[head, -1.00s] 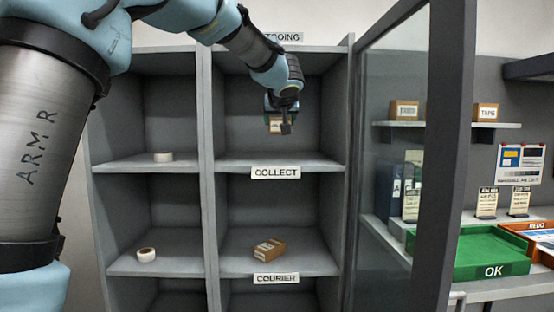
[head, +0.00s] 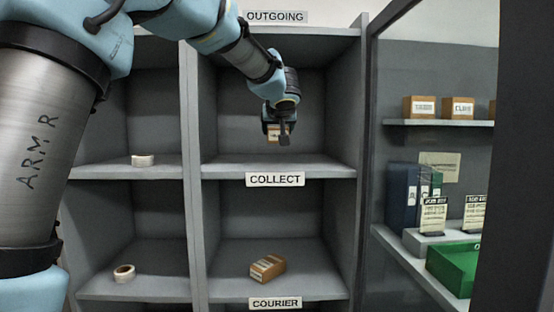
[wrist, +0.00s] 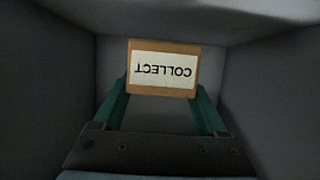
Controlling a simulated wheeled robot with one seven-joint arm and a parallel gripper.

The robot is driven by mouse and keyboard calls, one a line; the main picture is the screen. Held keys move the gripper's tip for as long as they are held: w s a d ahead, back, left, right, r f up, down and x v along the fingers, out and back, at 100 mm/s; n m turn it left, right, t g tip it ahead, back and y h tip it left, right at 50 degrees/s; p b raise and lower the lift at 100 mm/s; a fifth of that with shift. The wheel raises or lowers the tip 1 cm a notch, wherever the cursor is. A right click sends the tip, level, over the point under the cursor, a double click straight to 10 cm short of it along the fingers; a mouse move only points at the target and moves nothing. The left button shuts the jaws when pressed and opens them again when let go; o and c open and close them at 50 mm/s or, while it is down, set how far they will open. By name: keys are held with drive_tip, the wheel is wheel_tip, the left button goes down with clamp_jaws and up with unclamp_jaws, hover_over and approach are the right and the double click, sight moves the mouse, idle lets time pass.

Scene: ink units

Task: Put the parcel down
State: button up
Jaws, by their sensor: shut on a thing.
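The parcel (wrist: 192,88) is a small brown box with a white label reading COLLECT, upside down in the wrist view. My gripper (wrist: 162,92) is shut on it, with a green finger on each side. In the head view the parcel (head: 273,135) is mostly hidden behind my gripper (head: 279,138). They are in front of or inside the upper right compartment, above the shelf (head: 225,170) marked COLLECT. I see a gap between the parcel and that shelf. The parcel's underside is hidden.
The COURIER shelf (head: 215,285) below holds another brown box (head: 267,268). Upright dividers flank the compartment. A dark-framed glass panel (head: 440,100) stands to the right. The COLLECT shelf looks bare.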

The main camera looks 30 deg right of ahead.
drive_tip(key=shift+f+b, duration=1.3)
drive_tip(key=shift+f, duration=1.8)
drive_tip(key=shift+f, duration=0.1)
drive_tip(key=o, duration=1.5)
drive_tip(key=v, duration=1.2)
drive_tip(key=shift+p, duration=0.35)
drive_tip(key=shift+s, duration=0.1)
